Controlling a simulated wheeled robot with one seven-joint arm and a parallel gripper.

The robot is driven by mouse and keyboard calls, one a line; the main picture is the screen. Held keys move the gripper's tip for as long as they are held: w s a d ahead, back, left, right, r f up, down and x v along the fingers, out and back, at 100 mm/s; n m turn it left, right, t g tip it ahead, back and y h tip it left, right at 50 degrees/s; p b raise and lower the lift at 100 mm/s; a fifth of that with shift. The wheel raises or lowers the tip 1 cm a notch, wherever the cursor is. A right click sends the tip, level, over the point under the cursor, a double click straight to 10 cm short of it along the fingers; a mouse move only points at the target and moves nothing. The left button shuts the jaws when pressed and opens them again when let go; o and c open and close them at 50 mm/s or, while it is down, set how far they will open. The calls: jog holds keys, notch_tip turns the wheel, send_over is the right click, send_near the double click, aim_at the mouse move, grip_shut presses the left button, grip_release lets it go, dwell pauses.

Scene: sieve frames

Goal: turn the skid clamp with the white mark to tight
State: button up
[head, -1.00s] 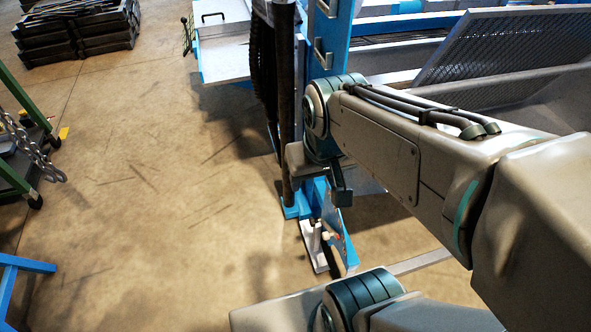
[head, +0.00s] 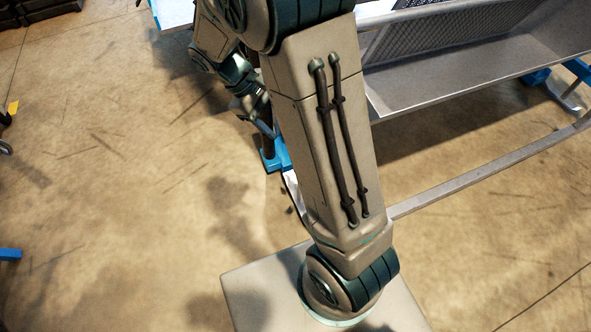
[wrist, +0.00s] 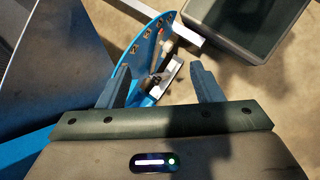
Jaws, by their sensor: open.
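My gripper (wrist: 163,78) is open in the wrist view, its two dark fingers apart with nothing gripped. Between and just beyond the fingertips is a skid clamp (wrist: 158,80), with a dark lever and pale parts beside a blue curved plate (wrist: 148,42) with slots. A small red and white piece shows near the plate. I cannot tell whether a pale patch on the lever is the white mark, nor how tight the clamp is. In the head view my arm hides the clamp and most of the gripper; only the blue foot (head: 276,156) shows beside it.
A grey metal trough (head: 470,60) on a frame stands at the right, with a long low rail (head: 490,180) in front of it.

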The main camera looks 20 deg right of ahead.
jog(key=w+a+f+n+t+h+b, duration=0.1)
jog(key=w+f+n+h+b, duration=0.4)
jog(key=f, duration=0.9)
jog(key=w+a+f+n+t+h+b, duration=0.1)
jog(key=w+a+f+n+h+b, duration=0.15)
jog(key=f+b, duration=0.8)
jog(key=w+f+n+t+h+b, duration=0.1)
jog(key=w+f+n+h+b, duration=0.25)
jog(key=f, duration=1.45)
jog(key=shift+n+h, duration=0.4)
jog(key=shift+h, duration=0.3)
jog(key=d, duration=0.4)
jog(key=d+b, duration=0.1)
jog(key=d, duration=0.4)
jog(key=d+b, duration=0.1)
jog(key=d, duration=0.3)
jog(key=shift+s+d, duration=0.15)
jog(key=shift+s, duration=0.25)
jog(key=c, duration=1)
